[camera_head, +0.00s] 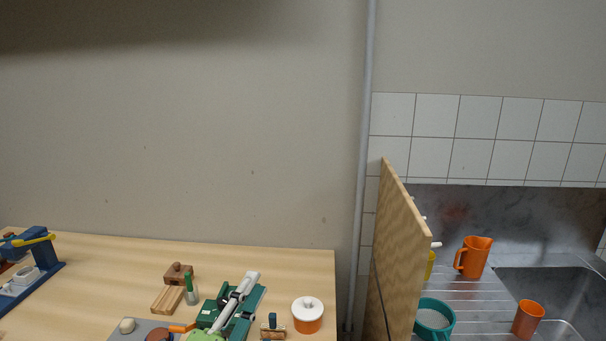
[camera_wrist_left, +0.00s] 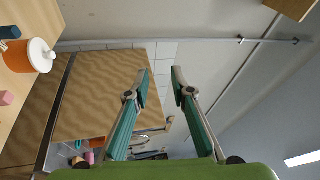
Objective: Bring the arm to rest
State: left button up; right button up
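My left gripper (camera_head: 254,283) shows low in the head view, over the wooden table, pointing away and to the right. It is green with grey finger links. In the left wrist view its two fingers (camera_wrist_left: 161,71) stand apart with nothing between them, so it is open and empty. The green palm fills the bottom of that view. The gripper is left of the orange jar with a white lid (camera_head: 307,316); the jar also shows at the left edge of the wrist view (camera_wrist_left: 40,56). My right gripper is in neither view.
The table (camera_head: 300,267) holds a brown wooden block (camera_head: 178,274), a grey board (camera_head: 124,335) and a blue device (camera_head: 38,262). An upright wooden panel (camera_head: 400,250) separates it from a sink area with an orange jug (camera_head: 473,257), an orange cup (camera_head: 528,319) and a teal container (camera_head: 446,331).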

pick_arm(q)
jog(key=s+a+f+n+g+y, duration=0.45)
jog(key=a+f+n, duration=0.2)
jog(key=f, duration=0.35)
jog(key=s+a+f+n+g+y, duration=0.3)
jog(key=s+a+f+n+y, duration=0.15)
jog(key=f+n, duration=0.45)
jog(key=s+f+n+g+h, duration=0.1)
jog(key=s+f+g, duration=0.25)
jog(key=s, duration=0.35)
jog(key=s+f+n+g, duration=0.1)
jog(key=s+f+g, duration=0.1)
jog(key=s+f, duration=0.35)
jog(key=s+f+n+g+h, duration=0.1)
jog(key=s+f+n+g, duration=0.15)
jog(key=s, duration=0.55)
notch_tip(320, 180, down, 26)
jog(key=f+m+g+b, duration=0.1)
jog(key=g+b, duration=0.1)
jog(key=s+a+f+b, duration=0.1)
jog(key=s+a+f, duration=0.2)
jog(key=s+f, duration=1.5)
jog(key=shift+s+f+m+g+b, duration=0.25)
jog(key=shift+f+g+b, duration=0.2)
jog(key=shift+f, duration=0.25)
